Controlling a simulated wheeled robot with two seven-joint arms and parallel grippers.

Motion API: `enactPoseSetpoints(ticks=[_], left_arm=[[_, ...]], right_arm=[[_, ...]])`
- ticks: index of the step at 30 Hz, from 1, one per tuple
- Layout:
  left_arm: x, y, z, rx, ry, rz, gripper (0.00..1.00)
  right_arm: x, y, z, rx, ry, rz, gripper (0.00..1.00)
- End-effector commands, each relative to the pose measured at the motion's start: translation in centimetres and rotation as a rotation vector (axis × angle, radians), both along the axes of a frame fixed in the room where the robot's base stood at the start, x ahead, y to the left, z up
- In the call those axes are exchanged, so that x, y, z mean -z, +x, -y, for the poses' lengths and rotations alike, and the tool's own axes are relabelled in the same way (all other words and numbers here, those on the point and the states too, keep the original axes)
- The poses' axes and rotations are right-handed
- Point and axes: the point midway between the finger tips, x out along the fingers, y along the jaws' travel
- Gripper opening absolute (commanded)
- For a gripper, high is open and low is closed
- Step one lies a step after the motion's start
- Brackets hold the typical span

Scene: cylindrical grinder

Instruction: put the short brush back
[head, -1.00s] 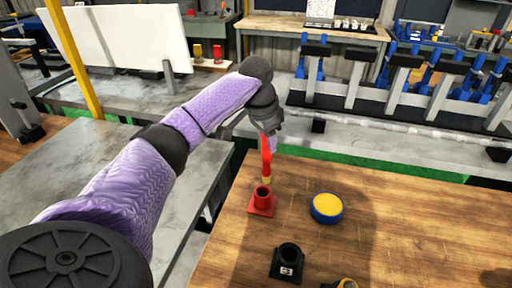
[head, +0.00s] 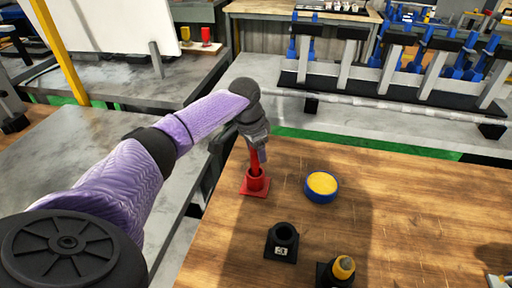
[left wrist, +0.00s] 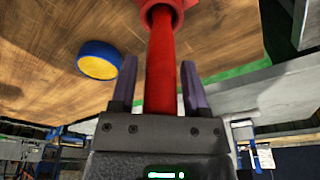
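The short brush (head: 255,165) has a red handle and stands roughly upright with its lower end inside the red holder (head: 256,185) on the wooden table. In the left wrist view, the red handle (left wrist: 161,65) runs from the red holder's opening (left wrist: 166,10) back between my left gripper's fingers (left wrist: 158,85). The fingers are apart, with a gap on each side of the handle. In the head view my left gripper (head: 260,153) is just above the holder. The brush's lower end is hidden in the holder. My right gripper does not show.
A blue and yellow round object (head: 321,186) lies right of the holder. A black holder (head: 282,241) stands nearer, and a second one (head: 330,277) beside it has a yellow-topped item in it. The table's right part is mostly clear.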

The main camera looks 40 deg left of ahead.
Motion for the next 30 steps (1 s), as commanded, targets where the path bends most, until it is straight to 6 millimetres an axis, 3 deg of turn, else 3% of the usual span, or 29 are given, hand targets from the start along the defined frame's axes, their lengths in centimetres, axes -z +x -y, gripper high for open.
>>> enactPoseSetpoints(ticks=[10, 21, 25, 30], left_arm=[[-0.4, 0.0, 0.0, 0.000, 0.000, 0.001, 0.69], [-9.9, -1.4, -0.5, 0.000, 0.000, 0.004, 0.69], [-11.7, -1.8, -0.5, 0.000, -0.002, 0.003, 0.69], [-12.1, -1.9, -0.5, -0.001, -0.002, 0.000, 0.69]], right_arm=[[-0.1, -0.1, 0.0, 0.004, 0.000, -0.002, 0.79], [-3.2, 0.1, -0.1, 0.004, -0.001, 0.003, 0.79], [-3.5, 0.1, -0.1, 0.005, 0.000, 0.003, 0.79], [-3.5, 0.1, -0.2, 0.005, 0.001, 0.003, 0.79]])
